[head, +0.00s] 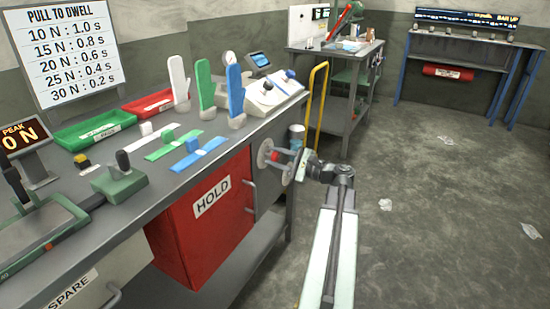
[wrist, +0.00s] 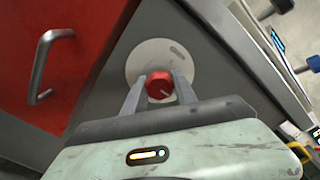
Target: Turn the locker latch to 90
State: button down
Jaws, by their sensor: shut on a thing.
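The locker latch has a red knob (wrist: 160,86) on a pale round plate (wrist: 150,52) fixed to a grey panel. A short light mark shows on the knob's face, and the plate has a small dark slot at its upper right. My gripper (wrist: 159,90) has one finger on each side of the knob and is shut on it. In the head view the knob (head: 276,156) shows small at the panel beside the red HOLD door, with my gripper (head: 281,160) at it. The latch's exact angle cannot be read.
The red HOLD door (head: 212,225) with its handle (head: 250,195) is just left of the latch. The bench top (head: 150,185) above holds trays, upright coloured paddles and a force gauge. A yellow rail (head: 317,100) stands behind. Open floor (head: 440,220) lies to the right.

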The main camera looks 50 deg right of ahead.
jog(key=c, duration=1)
grip_release()
jog(key=v, duration=0.8)
jog(key=shift+a+f, duration=0.1)
